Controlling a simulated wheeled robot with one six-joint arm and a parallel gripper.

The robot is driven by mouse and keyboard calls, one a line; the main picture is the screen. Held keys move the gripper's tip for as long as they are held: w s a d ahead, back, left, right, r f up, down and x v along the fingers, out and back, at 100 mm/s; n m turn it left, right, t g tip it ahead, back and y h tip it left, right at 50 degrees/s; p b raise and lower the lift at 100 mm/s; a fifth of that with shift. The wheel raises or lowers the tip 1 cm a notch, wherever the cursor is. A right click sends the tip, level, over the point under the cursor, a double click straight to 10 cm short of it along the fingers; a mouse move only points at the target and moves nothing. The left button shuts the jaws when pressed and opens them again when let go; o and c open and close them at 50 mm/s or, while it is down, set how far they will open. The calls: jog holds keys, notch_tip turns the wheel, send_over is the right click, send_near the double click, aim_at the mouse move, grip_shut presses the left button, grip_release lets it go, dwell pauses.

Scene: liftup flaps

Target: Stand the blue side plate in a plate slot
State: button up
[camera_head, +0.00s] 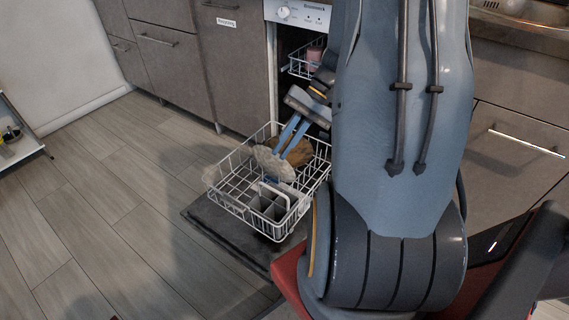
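The lower dishwasher rack (229,206) is a white wire basket pulled out over the open door. A pale grey, round plate-like piece (270,164) stands tilted in it, and a brownish one (298,158) is just behind. A small bit of blue shows below the pale piece; I cannot tell whether it is the blue side plate. My gripper (283,156) points down into the rack, its two blue fingers at the upper edge of the pale piece. A small gap shows between the fingers. Whether they grip anything is too small to tell. The plate slots are partly hidden.
A grey cutlery basket (267,206) sits at the rack's near end. The upper rack (298,66) holds a pinkish item (314,54). The open dishwasher door (232,240) lies low under the rack. The floor to the left is clear. My arm hides the right side.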

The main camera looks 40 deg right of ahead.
jog(key=w+d+f+m+t+y+b, duration=0.2)
jog(key=w+d+f+m+t+b, duration=0.15)
jog(key=d+f+b, duration=0.75)
jog(key=m+t+b, duration=0.2)
jog(key=t+b, duration=0.3)
jog(key=t, duration=0.1)
send_near(301, 164)
jog(key=a, duration=0.2)
jog(key=shift+h, duration=0.3)
jog(key=b+x, duration=0.1)
jog(key=x, duration=0.1)
jog(key=b+x, duration=0.2)
jog(key=x, duration=0.1)
jog(key=b+x, duration=0.1)
jog(key=x, duration=0.2)
jog(key=shift+w+d+b, duration=0.3)
jog(key=shift+d, duration=0.15)
grip_shut()
